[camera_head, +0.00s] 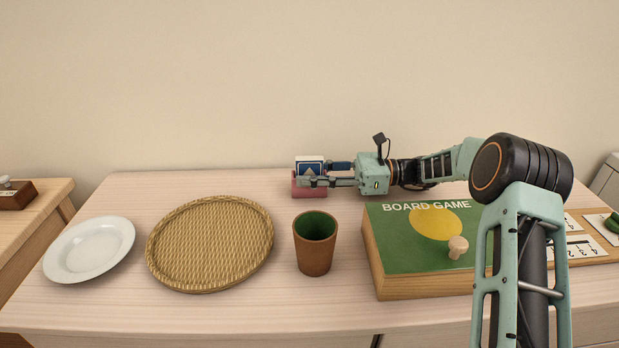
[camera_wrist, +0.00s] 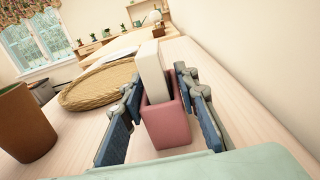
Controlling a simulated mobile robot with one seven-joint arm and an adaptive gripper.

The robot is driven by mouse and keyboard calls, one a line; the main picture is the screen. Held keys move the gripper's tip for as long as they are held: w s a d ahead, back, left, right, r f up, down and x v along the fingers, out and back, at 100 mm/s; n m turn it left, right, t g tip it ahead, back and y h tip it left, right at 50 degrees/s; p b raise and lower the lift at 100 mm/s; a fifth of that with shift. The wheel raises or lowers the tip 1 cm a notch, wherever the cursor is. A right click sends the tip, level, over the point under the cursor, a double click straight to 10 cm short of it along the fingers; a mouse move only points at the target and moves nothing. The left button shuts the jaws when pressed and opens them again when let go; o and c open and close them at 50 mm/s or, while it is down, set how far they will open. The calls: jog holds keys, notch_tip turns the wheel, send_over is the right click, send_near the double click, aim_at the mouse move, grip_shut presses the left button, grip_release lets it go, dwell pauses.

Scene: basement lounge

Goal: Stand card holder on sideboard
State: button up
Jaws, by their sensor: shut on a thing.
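The card holder (camera_head: 309,188) is a pink open-topped box with a blue-and-white card pack (camera_head: 309,167) standing in it. It is upright at the back of the pale wooden sideboard (camera_head: 150,313), near the wall. In the wrist view the holder (camera_wrist: 168,124) is between the fingers, with the pale edge of the card pack (camera_wrist: 152,74) rising from it. My gripper (camera_head: 328,175) reaches in from the right, low over the top, and is shut on the holder. Its underside appears at the sideboard top, but I cannot tell whether it bears its weight there.
A brown cup (camera_head: 315,254) with a green inside stands in front of the holder. A woven tray (camera_head: 210,245) and a white plate (camera_head: 89,250) lie to the left. A board game box (camera_head: 420,287) with a wooden pawn (camera_head: 457,247) on it is at the right.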

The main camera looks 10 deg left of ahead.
jog(key=shift+r, duration=0.15)
jog(key=o, duration=1.1)
jog(key=shift+o, duration=0.2)
jog(key=shift+w+d, duration=0.1)
jog(key=shift+d, duration=0.1)
jog(key=p+v, duration=0.2)
jog(key=v, duration=0.9)
jog(key=shift+d, duration=0.35)
